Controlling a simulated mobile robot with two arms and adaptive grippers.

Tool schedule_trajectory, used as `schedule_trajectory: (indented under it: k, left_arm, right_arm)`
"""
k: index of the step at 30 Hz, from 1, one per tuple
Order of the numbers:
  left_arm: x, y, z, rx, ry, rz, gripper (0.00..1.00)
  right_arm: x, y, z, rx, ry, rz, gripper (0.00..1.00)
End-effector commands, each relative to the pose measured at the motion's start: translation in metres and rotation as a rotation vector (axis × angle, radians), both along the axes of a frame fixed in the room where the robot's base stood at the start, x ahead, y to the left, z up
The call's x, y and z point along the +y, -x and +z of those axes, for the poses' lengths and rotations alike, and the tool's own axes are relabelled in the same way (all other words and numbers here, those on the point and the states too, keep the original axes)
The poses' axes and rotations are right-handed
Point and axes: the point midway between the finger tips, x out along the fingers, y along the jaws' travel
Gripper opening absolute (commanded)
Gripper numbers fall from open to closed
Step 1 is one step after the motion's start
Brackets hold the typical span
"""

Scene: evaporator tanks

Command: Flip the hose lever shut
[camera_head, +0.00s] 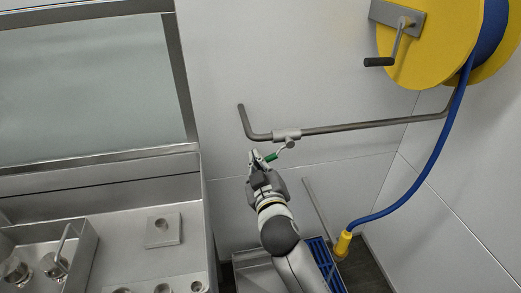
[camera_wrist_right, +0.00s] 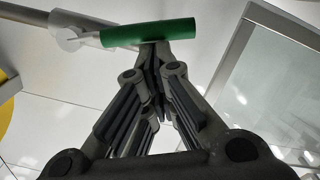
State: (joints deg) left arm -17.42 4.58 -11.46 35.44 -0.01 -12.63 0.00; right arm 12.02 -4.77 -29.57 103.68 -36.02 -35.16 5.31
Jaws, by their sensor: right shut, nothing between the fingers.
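The hose lever has a green handle (camera_head: 271,157) and a thin metal stem that joins a grey valve (camera_head: 287,135) on the wall pipe. In the head view the lever slants down and left from the valve. My right gripper (camera_head: 254,153) is shut and empty, with its fingertips just left of the handle. In the right wrist view the green handle (camera_wrist_right: 150,32) lies across the picture just beyond the shut fingertips (camera_wrist_right: 155,48). I cannot tell whether they touch it. My left gripper is not in view.
The steel pipe (camera_head: 375,125) runs along the wall to the right. A yellow reel (camera_head: 425,40) with a crank handle and a blue hose (camera_head: 437,160) is at upper right. A steel counter (camera_head: 150,265) stands at left. The wall around the lever is clear.

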Motion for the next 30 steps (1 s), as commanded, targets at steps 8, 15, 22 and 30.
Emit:
schedule_trajectory:
  k: [8, 15, 22, 30]
  left_arm:
    - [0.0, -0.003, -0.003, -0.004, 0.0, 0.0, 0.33]
    - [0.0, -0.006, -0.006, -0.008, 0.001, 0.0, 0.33]
    - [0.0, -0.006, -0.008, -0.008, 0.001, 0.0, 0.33]
    - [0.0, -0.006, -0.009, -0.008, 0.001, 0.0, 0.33]
  right_arm:
    - [-0.006, -0.001, -0.029, -0.047, 0.265, -0.002, 0.0]
    - [-0.016, -0.003, -0.049, -0.092, 0.489, -0.002, 0.0]
    - [-0.029, -0.006, -0.064, -0.135, 0.701, -0.004, 0.0]
    - [-0.046, -0.009, -0.076, -0.177, 0.915, -0.005, 0.0]
